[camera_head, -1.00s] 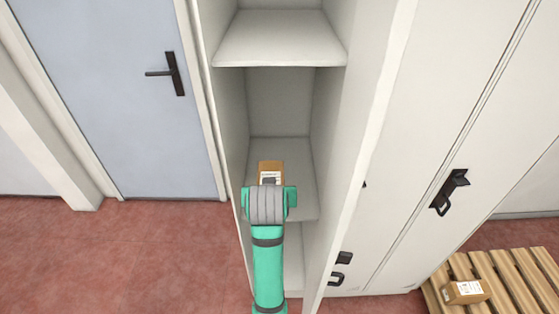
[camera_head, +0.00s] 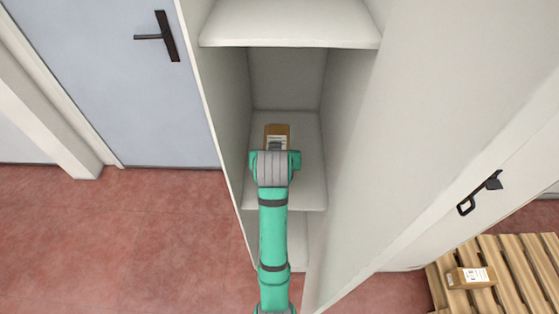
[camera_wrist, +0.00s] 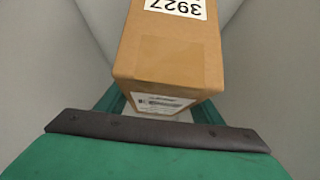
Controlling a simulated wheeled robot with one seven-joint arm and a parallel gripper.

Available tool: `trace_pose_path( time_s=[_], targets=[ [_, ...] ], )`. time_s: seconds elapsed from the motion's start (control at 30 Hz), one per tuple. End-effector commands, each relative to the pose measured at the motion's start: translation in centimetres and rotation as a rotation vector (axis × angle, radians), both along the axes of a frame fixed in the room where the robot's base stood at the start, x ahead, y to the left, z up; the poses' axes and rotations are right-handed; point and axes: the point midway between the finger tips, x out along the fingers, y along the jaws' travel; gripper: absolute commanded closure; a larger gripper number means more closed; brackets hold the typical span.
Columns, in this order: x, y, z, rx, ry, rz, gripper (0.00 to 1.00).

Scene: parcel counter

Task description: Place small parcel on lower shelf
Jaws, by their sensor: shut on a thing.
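A small brown cardboard parcel (camera_head: 277,131) with a white label is at the end of my arm, inside the tall open cabinet. In the wrist view the parcel (camera_wrist: 172,50) fills the upper middle, with a label reading "3927" on its top part and another label low on its near side. My gripper (camera_wrist: 160,103) is shut on it, with green finger parts on both sides; my wrist hides the gripper in the head view. The parcel appears over the lower shelf (camera_head: 306,185); I cannot tell whether it touches the shelf.
The upper shelf (camera_head: 290,28) is bare and overhangs the compartment. Cabinet walls stand close on both sides, and an open cabinet door (camera_head: 400,170) is on the right. Another parcel (camera_head: 470,277) lies on a wooden pallet (camera_head: 515,265). A blue door (camera_head: 100,90) is at left.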

Motion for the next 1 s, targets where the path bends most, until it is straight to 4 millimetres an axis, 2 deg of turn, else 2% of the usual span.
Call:
trace_pose_path(
  time_s=[0.5, 0.93, 0.97, 1.0],
  targets=[
    [0.1, -0.5, -4.7, 0.001, -0.004, -0.008, 0.81],
    [0.1, -0.4, -5.2, 0.001, -0.004, -0.006, 0.81],
    [0.1, -0.4, -5.3, 0.001, -0.001, -0.006, 0.32],
    [0.1, -0.4, -5.3, 0.001, -0.002, -0.006, 0.22]
  ],
)
